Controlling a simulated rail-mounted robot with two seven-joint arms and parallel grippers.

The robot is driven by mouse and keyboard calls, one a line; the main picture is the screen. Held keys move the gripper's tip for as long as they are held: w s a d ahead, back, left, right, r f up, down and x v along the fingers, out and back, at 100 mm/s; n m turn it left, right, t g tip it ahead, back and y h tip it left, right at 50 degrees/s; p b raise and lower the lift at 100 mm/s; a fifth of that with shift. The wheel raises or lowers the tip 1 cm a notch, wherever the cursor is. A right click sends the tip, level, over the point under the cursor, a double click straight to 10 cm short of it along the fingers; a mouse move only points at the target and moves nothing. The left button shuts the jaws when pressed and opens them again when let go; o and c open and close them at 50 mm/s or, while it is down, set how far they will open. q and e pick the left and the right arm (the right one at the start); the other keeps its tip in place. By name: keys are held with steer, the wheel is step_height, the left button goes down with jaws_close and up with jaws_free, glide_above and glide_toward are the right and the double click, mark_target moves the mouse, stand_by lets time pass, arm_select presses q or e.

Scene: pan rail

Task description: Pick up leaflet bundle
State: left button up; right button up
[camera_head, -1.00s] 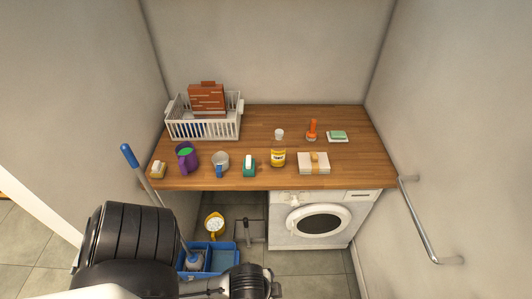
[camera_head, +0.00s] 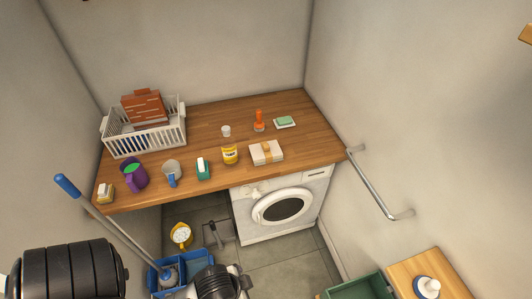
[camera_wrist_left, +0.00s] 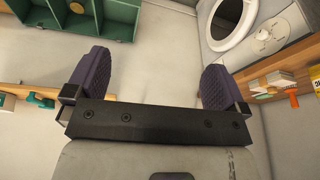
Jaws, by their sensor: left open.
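The leaflet bundle (camera_head: 266,152) is a white stack with a tan band around it. It lies flat on the wooden counter (camera_head: 215,140), above the washing machine, in the head view. In the left wrist view a small pale stack (camera_wrist_left: 279,79) that looks like the bundle shows at the right. My left gripper (camera_wrist_left: 157,72) shows in the left wrist view with its two purple ridged fingers wide apart and nothing between them. It is away from the bundle. My right gripper is in neither view.
A white basket (camera_head: 150,139) is back left. A rail (camera_head: 378,185) is on the right wall. A green crate (camera_head: 362,290) is lower right.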

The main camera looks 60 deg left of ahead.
arm_select(q)
steer(key=shift+d, duration=0.1)
steer(key=shift+c, duration=0.2)
steer(key=shift+d, duration=0.1)
steer(key=shift+c, duration=1.4)
steer(key=c, duration=0.4)
